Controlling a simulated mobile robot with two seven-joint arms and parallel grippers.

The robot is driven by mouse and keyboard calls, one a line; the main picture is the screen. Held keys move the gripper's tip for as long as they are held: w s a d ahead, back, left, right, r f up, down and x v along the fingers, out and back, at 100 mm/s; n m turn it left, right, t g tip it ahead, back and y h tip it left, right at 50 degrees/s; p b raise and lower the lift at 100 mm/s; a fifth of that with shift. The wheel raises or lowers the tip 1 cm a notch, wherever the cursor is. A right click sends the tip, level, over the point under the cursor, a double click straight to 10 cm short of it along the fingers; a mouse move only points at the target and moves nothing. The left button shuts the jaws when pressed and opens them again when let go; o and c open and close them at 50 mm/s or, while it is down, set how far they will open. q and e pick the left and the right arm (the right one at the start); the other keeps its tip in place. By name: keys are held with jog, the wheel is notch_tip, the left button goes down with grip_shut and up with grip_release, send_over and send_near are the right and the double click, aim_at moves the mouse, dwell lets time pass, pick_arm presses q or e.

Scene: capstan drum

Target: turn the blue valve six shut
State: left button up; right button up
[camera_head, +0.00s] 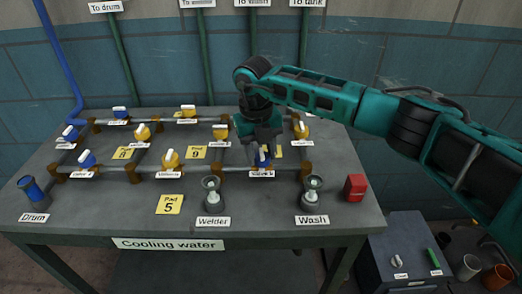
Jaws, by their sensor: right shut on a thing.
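My right gripper (262,145) reaches down over the front right of the pipe grid on the table. It is shut on a blue valve (263,159), and its fingers hide most of the valve and its handle. A small white label (262,174) sits just in front of this valve, too small to read, so I cannot tell its number. Two other blue valves, one at the left (70,133) and one nearer the front (87,158), have white handles. My left gripper is not in view.
Several yellow valves, such as this one (171,158), stand along the pipes. The grey table (120,205) also bears a drum cup (33,189), welder cup (212,192), wash cup (312,192) and red block (355,187). A grey cabinet (400,235) stands at the right.

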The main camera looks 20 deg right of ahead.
aim_at(257, 157)
jog(key=shift+r+m, duration=0.1)
jog(key=shift+m, duration=0.4)
jog(key=shift+w, duration=0.1)
jog(key=o, duration=1.1)
jog(key=shift+c, duration=0.2)
notch_tip(257, 157, up, 13)
jog(key=a, duration=0.1)
